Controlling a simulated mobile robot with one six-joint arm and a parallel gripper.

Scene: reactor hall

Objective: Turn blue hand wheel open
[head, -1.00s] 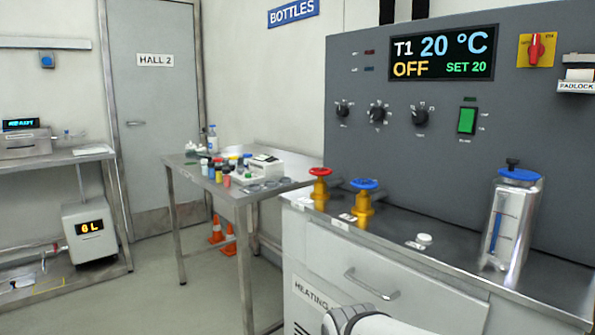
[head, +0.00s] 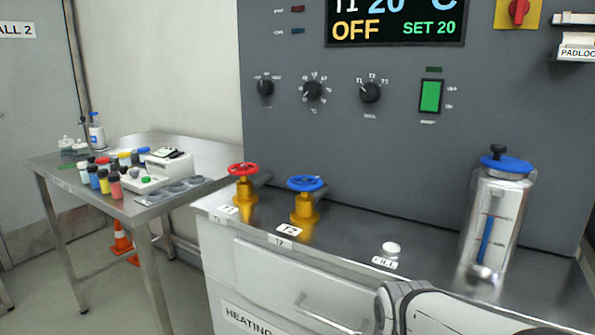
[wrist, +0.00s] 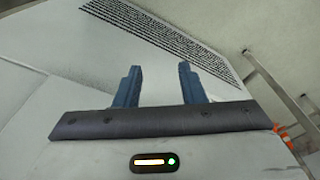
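The blue hand wheel (head: 305,184) sits on a yellow valve body on the steel counter in the head view. A red hand wheel (head: 243,169) on a similar yellow valve stands just to its left. My arm shows at the bottom right of the head view, below and right of the wheels, and my gripper is not visible there. In the wrist view my gripper (wrist: 159,86) has its two blue fingers apart with nothing between them. It faces a white panel with dark vent slots, and no wheel shows in that view.
A white cap (head: 391,249) and a clear cylinder with a blue lid (head: 505,163) stand on the counter right of the valves. A grey control panel (head: 400,150) rises behind. A drawer handle (head: 328,315) protrudes in front. A side table (head: 70,172) with bottles stands at left.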

